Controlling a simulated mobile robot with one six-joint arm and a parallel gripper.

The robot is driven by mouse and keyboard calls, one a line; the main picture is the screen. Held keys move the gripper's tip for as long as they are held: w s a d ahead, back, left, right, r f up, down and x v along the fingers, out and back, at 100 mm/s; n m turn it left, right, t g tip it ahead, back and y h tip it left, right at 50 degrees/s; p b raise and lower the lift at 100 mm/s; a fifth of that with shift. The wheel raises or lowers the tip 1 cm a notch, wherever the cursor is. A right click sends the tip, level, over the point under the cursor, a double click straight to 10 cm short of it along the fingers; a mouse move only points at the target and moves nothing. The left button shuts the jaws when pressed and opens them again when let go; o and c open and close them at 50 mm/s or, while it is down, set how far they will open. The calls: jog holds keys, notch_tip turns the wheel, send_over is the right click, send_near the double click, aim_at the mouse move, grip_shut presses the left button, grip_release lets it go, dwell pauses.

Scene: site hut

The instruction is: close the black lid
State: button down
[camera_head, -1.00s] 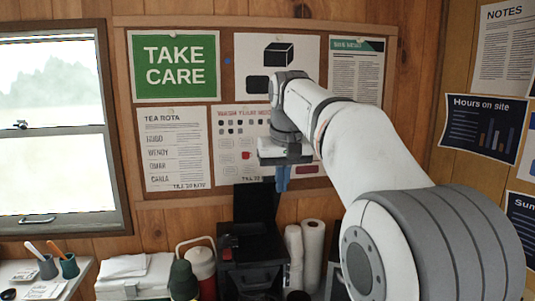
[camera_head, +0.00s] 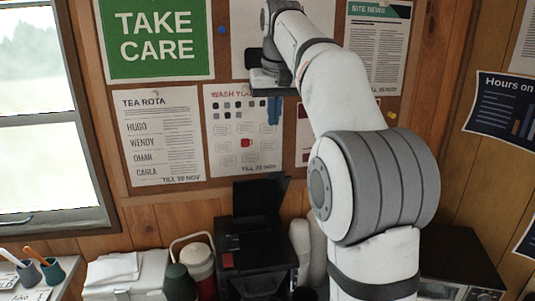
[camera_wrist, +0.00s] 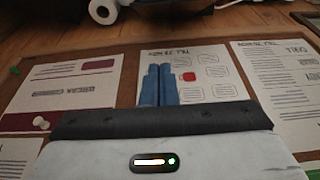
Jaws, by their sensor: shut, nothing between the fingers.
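The black lid (camera_head: 259,195) stands raised and upright at the back of a black box-shaped machine (camera_head: 262,243), against the wooden wall. The machine's upper front is dark and hard to make out. My gripper (camera_head: 275,106) is above the lid and slightly to its right in the head view, in front of the pinned posters and apart from the lid. Its blue fingers (camera_wrist: 158,85) are together and empty in the wrist view. I cannot clearly identify the lid in the wrist view.
White cup stacks or rolls (camera_head: 300,250) stand close to the machine's right. A red and white jug (camera_head: 198,262) and a dark green flask (camera_head: 180,283) stand to its left. A dark appliance (camera_head: 460,255) is at the right. The pinboard is behind my gripper.

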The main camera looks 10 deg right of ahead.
jog(key=f, duration=0.5)
jog(key=f+b, duration=0.1)
jog(key=f, duration=0.4)
jog(key=shift+s+a+f, duration=0.1)
jog(key=shift+s+f, duration=0.1)
jog(key=shift+f, duration=0.05)
jog(key=shift+s+f, duration=0.3)
jog(key=shift+f, duration=0.05)
jog(key=shift+f, duration=0.1)
